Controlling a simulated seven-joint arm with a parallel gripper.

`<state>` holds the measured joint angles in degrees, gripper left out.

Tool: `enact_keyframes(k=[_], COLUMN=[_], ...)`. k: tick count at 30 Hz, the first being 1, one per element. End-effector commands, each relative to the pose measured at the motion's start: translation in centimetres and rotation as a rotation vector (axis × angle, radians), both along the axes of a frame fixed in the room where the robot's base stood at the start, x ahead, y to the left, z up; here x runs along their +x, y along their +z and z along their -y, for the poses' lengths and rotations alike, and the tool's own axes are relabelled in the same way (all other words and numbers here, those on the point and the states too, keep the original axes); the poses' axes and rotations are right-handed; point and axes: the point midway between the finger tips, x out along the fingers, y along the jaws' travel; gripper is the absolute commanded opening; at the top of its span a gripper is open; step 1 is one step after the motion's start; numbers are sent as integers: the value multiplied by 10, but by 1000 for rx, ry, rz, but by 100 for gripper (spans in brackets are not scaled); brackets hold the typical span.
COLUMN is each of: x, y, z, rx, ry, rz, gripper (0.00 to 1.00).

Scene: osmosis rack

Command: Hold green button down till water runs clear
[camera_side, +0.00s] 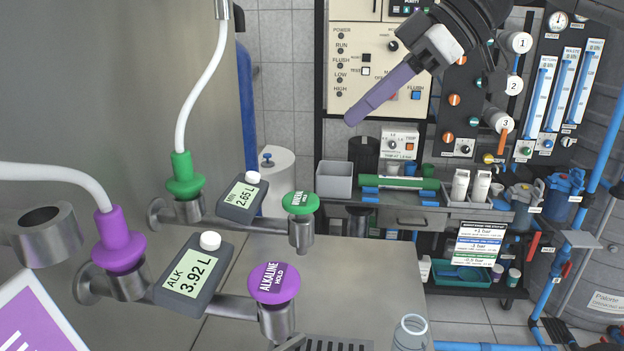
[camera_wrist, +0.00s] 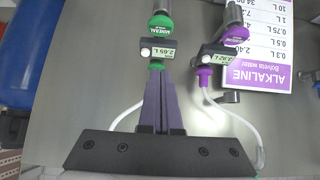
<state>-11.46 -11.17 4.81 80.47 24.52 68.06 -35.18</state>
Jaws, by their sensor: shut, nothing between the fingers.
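The green button (camera_side: 300,202), a round cap marked as a hold button, sits on top of a metal tap in the side view. It also shows in the wrist view (camera_wrist: 160,24). My gripper (camera_side: 352,119) has long purple fingers, shut together and empty. It hangs in the air above and to the right of the green button, apart from it. In the wrist view the closed fingertips (camera_wrist: 158,82) point up the picture toward the green tap. A grey meter (camera_side: 242,198) beside the green button reads 2.65 L. I see no running water.
A clear bottle (camera_side: 410,335) stands at the bottom. A panel (camera_side: 378,65) and a cluttered bench (camera_side: 455,212) are behind. The air around the green button looks free.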

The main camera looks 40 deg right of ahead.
Motion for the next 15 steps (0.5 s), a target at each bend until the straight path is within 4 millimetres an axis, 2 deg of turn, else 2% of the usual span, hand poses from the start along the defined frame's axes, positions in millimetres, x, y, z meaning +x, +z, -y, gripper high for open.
enact_keyframes(k=[15], x=[47], y=[-69], z=[-47], rx=[-2], ry=[1], rz=[-5], gripper=[0])
